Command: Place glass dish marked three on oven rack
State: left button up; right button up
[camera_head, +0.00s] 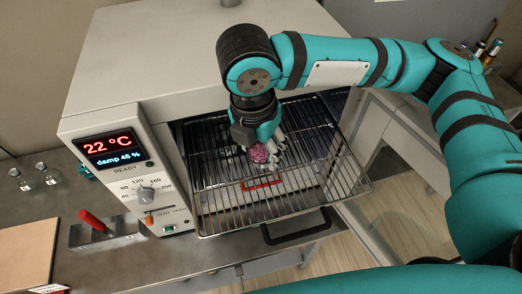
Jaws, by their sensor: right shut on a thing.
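The oven rack (225,212) is a wire shelf pulled out of the open oven. My right gripper (268,148) reaches down over the rack's middle, its fingers shut on a small glass dish with pink-purple contents (259,154). The fingers hide most of the dish, and I cannot read its mark. The dish is at or just above the wires; I cannot tell if it touches them. A red outlined rectangle (262,184) shows just in front of it. My left gripper is out of view.
The oven (180,60) has a panel reading 22 °C and damp 45 % (108,148). A red-handled tool (93,221) and small glass flasks (47,174) stand on the bench at left. The rack's front and left parts are bare.

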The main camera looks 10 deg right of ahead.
aim_at(260, 157)
jog(key=shift+s+f, duration=0.1)
jog(key=shift+f, duration=0.2)
notch_tip(260, 157, down, 2)
jog(key=shift+f+p, duration=0.15)
jog(key=shift+p, duration=0.6)
jog(key=shift+f, duration=0.3)
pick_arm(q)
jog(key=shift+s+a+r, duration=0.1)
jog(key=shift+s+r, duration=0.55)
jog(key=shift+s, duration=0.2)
pick_arm(e)
jog(key=shift+f, duration=0.15)
jog(key=o, duration=1.1)
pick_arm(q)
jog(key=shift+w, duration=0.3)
pick_arm(e)
jog(key=shift+o, duration=0.2)
pick_arm(q)
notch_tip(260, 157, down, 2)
jog(key=shift+b, duration=1.1)
pick_arm(e)
notch_tip(260, 157, up, 12)
jog(key=s+a, duration=0.1)
